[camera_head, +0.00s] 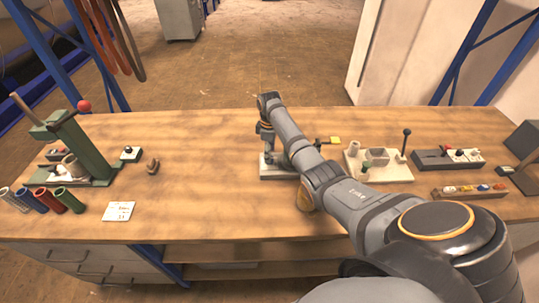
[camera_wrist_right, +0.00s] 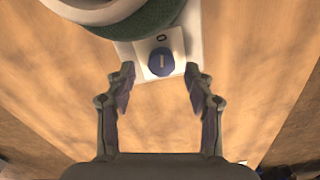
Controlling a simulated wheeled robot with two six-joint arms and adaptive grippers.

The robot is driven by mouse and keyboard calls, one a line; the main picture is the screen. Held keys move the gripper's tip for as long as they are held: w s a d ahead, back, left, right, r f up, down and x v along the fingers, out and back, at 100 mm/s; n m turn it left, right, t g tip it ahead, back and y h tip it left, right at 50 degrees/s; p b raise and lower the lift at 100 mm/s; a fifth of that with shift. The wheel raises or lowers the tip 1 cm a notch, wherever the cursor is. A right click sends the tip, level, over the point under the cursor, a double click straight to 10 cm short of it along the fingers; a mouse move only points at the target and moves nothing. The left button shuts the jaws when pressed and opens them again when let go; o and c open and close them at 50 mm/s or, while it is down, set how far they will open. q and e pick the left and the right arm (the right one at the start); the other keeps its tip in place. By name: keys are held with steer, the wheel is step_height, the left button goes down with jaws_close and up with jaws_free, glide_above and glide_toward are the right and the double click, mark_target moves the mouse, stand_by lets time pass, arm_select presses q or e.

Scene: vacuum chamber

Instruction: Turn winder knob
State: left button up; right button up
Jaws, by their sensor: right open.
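A round blue knob (camera_wrist_right: 161,62) with a pale line mark sits on a white plate (camera_wrist_right: 150,74) with a "0" mark above it, in the right wrist view. The plate is next to a white device with a dark green round part (camera_wrist_right: 150,18). My right gripper (camera_wrist_right: 160,82) is open, with its fingertips on either side of the plate and nothing between them but the view of the knob. In the head view my right arm covers most of the device, and only its white base (camera_head: 276,176) shows; the knob is hidden there. My left gripper is not in view.
On the wooden table (camera_head: 200,200), a green press (camera_head: 85,145) with a red ball handle and several coloured tubes stand left. A white box with a black lever (camera_head: 380,163) and a dark switch panel (camera_head: 448,160) stand right.

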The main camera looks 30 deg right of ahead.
step_height(320, 180, down, 2)
steer(key=shift+f, duration=0.15)
steer(key=shift+s+a+f, duration=0.1)
steer(key=shift+f, duration=0.2)
steer(key=c, duration=0.4)
jaws_close()
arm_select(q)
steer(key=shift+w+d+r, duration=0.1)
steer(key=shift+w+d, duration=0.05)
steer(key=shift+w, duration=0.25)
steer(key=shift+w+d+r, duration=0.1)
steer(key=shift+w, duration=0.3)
